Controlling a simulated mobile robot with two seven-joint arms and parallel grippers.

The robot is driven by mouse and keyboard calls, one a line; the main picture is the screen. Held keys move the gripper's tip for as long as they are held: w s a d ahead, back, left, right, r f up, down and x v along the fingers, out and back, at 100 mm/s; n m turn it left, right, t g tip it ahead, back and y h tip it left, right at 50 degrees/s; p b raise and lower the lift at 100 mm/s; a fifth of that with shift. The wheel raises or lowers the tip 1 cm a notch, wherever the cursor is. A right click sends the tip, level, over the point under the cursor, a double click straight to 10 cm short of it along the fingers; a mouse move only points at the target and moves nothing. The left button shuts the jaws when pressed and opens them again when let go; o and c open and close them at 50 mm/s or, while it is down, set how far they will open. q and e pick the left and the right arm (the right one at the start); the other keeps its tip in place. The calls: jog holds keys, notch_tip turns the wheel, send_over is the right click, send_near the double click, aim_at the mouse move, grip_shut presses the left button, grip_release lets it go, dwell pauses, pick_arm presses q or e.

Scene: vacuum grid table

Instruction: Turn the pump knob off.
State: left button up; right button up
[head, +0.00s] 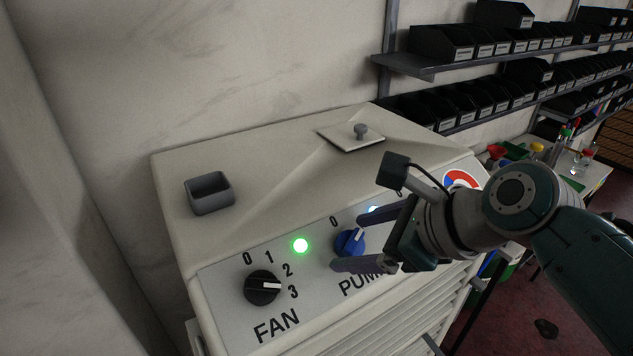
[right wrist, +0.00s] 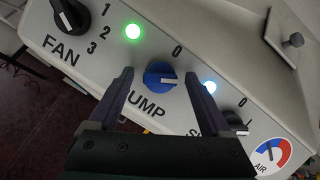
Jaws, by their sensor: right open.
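The blue pump knob (head: 347,244) is on the sloped front panel above the word PUMP, with a 0 mark above it. Its white pointer line is turned away from the 0, toward the right in both views. My right gripper (head: 352,239) is open, with one finger on either side of the knob. In the right wrist view the knob (right wrist: 159,75) shows between the fingertips (right wrist: 159,72), with a gap on each side. I cannot tell how deep the fingers reach. My left gripper is in neither view.
The black fan knob (head: 262,288) and a lit green lamp (head: 301,245) are left of the pump knob. A lit bluish lamp (right wrist: 210,87), another dark knob (right wrist: 234,121) and an air gauge (right wrist: 271,156) are to the right.

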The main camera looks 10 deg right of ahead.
grip_shut()
dwell(0.6)
jog(key=shift+r+n, duration=0.1)
jog(key=shift+n, duration=0.2)
jog(key=shift+n+g+y+p, duration=0.3)
jog(key=shift+n+g+p, duration=0.2)
jog(key=shift+n, duration=0.7)
jog(key=n, duration=0.3)
jog(key=shift+w+g, duration=0.1)
jog(key=shift+g, duration=0.3)
jog(key=n, duration=0.2)
jog(key=shift+n+g, duration=0.3)
jog(key=shift+g, duration=0.1)
jog(key=shift+w+n+g, duration=0.1)
jog(key=shift+n+g, duration=0.5)
jog(key=shift+n, duration=1.3)
